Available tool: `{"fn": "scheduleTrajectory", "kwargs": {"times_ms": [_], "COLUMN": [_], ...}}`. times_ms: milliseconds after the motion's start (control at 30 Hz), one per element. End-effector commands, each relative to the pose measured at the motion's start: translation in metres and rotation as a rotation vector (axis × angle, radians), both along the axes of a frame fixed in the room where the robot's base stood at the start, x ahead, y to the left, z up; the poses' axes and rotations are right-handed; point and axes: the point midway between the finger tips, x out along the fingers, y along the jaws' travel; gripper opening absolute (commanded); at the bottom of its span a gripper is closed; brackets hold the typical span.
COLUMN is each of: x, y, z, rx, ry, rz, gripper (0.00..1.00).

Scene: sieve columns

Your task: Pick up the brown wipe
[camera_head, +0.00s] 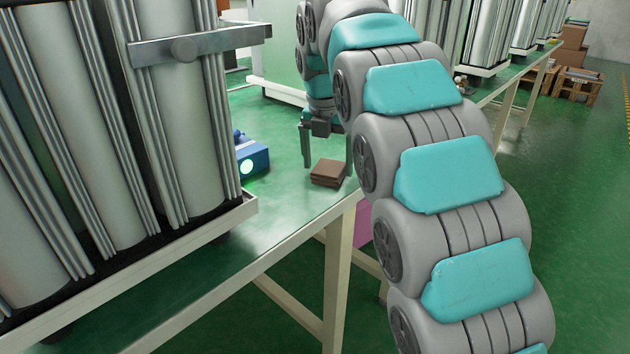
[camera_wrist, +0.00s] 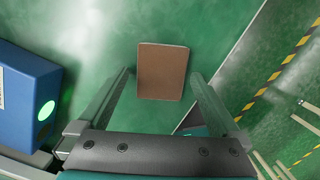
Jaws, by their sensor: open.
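The brown wipe (camera_head: 328,172) is a small folded brown block lying on the green tabletop near its right edge. In the wrist view the wipe (camera_wrist: 162,71) lies flat ahead of my gripper, roughly between the lines of its two fingers. In the wrist view my gripper (camera_wrist: 163,83) shows both fingers spread wide. I cannot tell exactly how high the fingertips are above the table.
A blue device (camera_head: 252,158) with a lit green button stands left of the wipe; it also shows in the wrist view (camera_wrist: 22,98). Tall metal sieve columns (camera_head: 172,110) fill the left. The table edge (camera_head: 310,228) is close to the wipe. Pallets with boxes (camera_head: 575,85) stand far right.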

Motion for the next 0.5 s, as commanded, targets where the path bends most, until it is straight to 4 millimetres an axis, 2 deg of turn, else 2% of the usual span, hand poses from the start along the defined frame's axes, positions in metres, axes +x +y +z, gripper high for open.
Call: {"fn": "scheduleTrajectory", "kwargs": {"times_ms": [100, 333, 500], "x": [0.0041, 0.0045, 0.0046], "y": [-0.0051, -0.0053, -0.0051], "z": [-0.0066, -0.0060, -0.0060], "rx": [0.000, 0.000, 0.000], "ry": [0.001, 0.000, 0.000], "rz": [0.001, 0.002, 0.002], "gripper": [1.00, 1.00, 0.81]}}
